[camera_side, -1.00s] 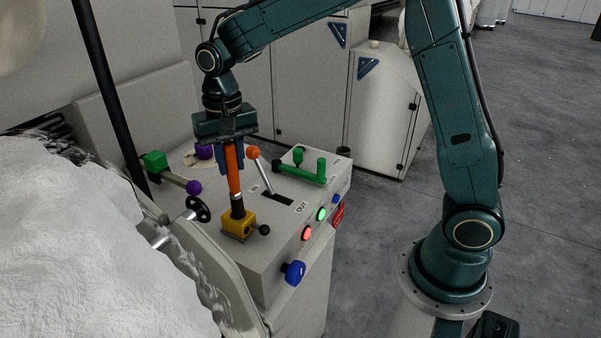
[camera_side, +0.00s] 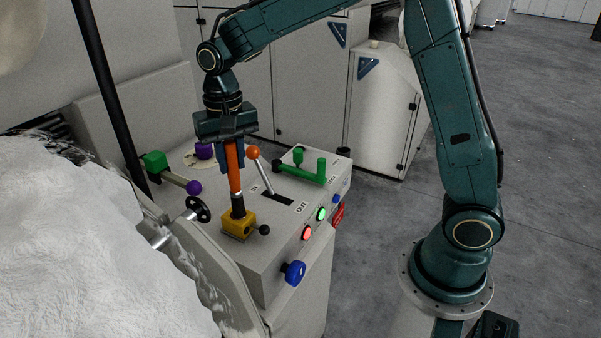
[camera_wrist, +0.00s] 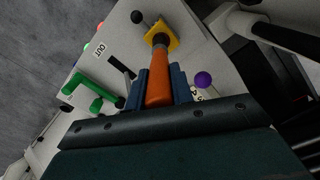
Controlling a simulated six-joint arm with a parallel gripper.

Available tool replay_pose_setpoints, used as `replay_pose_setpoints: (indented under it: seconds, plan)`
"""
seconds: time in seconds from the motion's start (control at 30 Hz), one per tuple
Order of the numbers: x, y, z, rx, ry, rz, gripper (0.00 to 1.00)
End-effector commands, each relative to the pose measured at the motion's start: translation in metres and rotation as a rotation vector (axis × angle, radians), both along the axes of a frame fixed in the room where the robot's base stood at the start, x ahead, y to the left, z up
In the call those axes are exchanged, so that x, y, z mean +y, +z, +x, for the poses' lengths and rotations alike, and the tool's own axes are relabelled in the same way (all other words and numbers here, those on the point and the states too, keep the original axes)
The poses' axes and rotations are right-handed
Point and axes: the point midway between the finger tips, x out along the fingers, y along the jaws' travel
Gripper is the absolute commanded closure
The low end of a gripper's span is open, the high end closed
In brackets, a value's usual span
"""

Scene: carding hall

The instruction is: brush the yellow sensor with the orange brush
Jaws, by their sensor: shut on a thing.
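The orange brush (camera_side: 235,170) is upright in my gripper (camera_side: 230,160), which is shut on its handle. The brush's dark bristle end points down at the top of the yellow sensor (camera_side: 236,228) and appears to touch it. The sensor is a yellow block on the top of the grey control box, near its left edge. In the wrist view the orange brush (camera_wrist: 160,88) runs between the blue fingers (camera_wrist: 160,86) of my gripper. Its dark end covers part of the yellow sensor (camera_wrist: 173,43) there.
The grey control box (camera_side: 275,235) carries an orange-knobbed lever (camera_side: 254,153) close right of the brush, a green handle (camera_side: 305,172), lit buttons (camera_side: 321,214) and a blue knob (camera_side: 294,272). A black handwheel (camera_side: 198,209) and white fibre (camera_side: 80,240) lie left. A black post (camera_side: 105,80) stands behind.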

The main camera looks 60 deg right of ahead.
Motion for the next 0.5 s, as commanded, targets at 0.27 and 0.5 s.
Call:
replay_pose_setpoints:
  seconds: [0.27, 0.5]
  plan:
    - [0.000, 0.000, -0.023, 0.001, 0.000, 0.000, 1.00]
    - [0.000, 0.000, -0.023, 0.000, -0.001, 0.000, 1.00]
